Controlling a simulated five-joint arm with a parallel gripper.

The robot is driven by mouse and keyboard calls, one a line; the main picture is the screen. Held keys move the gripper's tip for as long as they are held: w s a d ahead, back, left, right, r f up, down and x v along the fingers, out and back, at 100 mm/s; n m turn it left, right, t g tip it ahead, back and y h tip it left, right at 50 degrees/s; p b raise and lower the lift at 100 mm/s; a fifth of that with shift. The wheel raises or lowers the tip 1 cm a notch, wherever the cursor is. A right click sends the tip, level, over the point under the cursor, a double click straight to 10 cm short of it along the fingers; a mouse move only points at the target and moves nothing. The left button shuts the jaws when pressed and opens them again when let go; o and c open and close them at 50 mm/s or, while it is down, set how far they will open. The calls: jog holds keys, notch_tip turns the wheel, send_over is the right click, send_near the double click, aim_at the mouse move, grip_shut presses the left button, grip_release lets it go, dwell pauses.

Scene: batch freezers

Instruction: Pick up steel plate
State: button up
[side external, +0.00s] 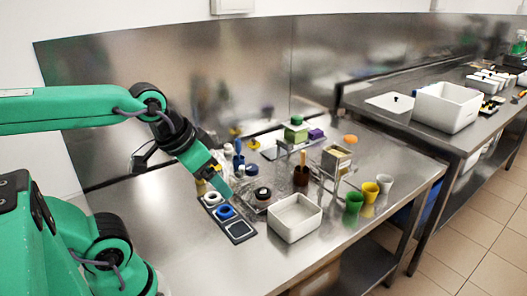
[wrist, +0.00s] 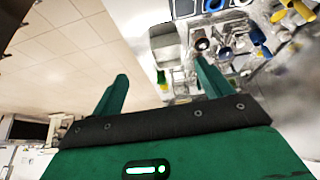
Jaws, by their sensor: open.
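My gripper (side external: 222,189) is open and empty, angled down above the left part of the steel table. In the wrist view its two green fingers (wrist: 161,72) stand wide apart with nothing between them. I cannot tell for sure which piece is the steel plate. A shiny flat metal piece (side external: 257,207) with a dark round item on it lies just right of the gripper tips. A pale flat plate (side external: 267,151) lies further back beside a green block. The wrist view is tilted, and no steel plate stands out in it.
A dark tray (side external: 241,231) with a blue ring and a white ring is below the gripper. A white bin (side external: 296,219) stands right of it, also in the wrist view (wrist: 165,47). Green, yellow and white cups (side external: 369,192) stand near the right edge. A brown bottle (side external: 300,177) stands mid-table.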

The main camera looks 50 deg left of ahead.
jog(key=shift+w, duration=0.1)
jog(key=m+g, duration=0.6)
jog(key=m, duration=1.2)
send_over(242, 167)
jog(key=f, duration=1.1)
jog(key=shift+d+f, duration=0.35)
jog(key=shift+a+f, duration=0.25)
jog(key=shift+f, duration=0.05)
jog(key=shift+f, duration=0.1)
jog(key=shift+f, duration=1.2)
jog(key=shift+f, duration=0.1)
